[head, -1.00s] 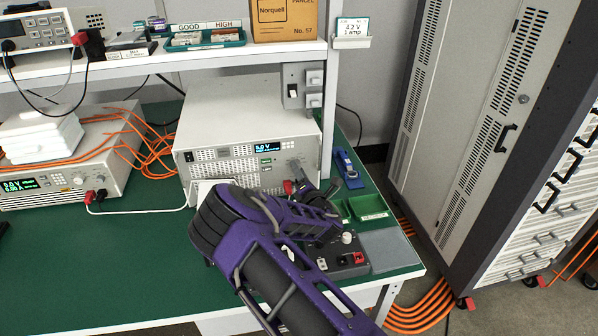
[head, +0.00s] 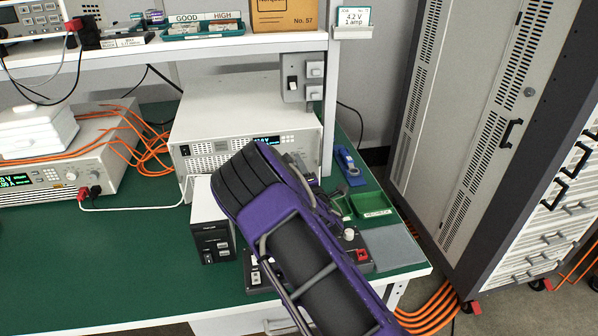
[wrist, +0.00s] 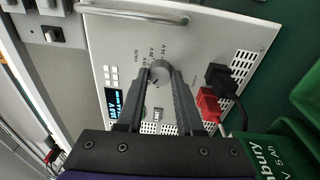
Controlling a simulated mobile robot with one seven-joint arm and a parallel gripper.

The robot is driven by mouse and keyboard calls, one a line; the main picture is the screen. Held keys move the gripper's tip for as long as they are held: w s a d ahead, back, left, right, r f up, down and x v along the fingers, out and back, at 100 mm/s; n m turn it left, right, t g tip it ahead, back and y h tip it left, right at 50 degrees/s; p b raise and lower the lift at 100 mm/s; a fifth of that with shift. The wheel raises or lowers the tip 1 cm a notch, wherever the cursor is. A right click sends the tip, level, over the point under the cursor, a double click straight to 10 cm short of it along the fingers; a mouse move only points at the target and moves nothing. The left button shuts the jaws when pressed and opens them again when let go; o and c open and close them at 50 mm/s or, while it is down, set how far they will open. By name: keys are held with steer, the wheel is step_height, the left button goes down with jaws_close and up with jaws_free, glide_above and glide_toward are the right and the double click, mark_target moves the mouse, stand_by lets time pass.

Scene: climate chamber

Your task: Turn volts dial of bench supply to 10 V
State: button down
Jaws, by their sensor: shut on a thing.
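The bench supply (head: 240,105) is a light grey box standing on the green bench under the shelf. In the wrist view its front panel (wrist: 205,50) appears turned on its side. The volts dial (wrist: 158,71), a small round grey knob with printed volt marks around it, sits between the fingertips of my gripper (wrist: 160,79), which is shut on it. The fingers cover some marks, and I cannot tell which mark the dial points to. The supply's lit display (wrist: 116,104) is too small to read surely. In the head view my purple arm hides the dial and part of the display (head: 270,140).
Red and black plugs (wrist: 210,103) sit in the panel beside the right finger. A metal handle (wrist: 135,15) runs along the panel's edge. A white-and-black box (head: 212,225) stands left of my arm. Green trays (head: 370,205) lie to the right.

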steer(key=shift+m, duration=0.5)
steer(key=c, duration=0.5)
jaws_free()
steer(key=shift+c, duration=0.2)
steer(key=shift+s, duration=0.1)
steer(key=v, duration=1.7)
steer(key=shift+s, duration=0.15)
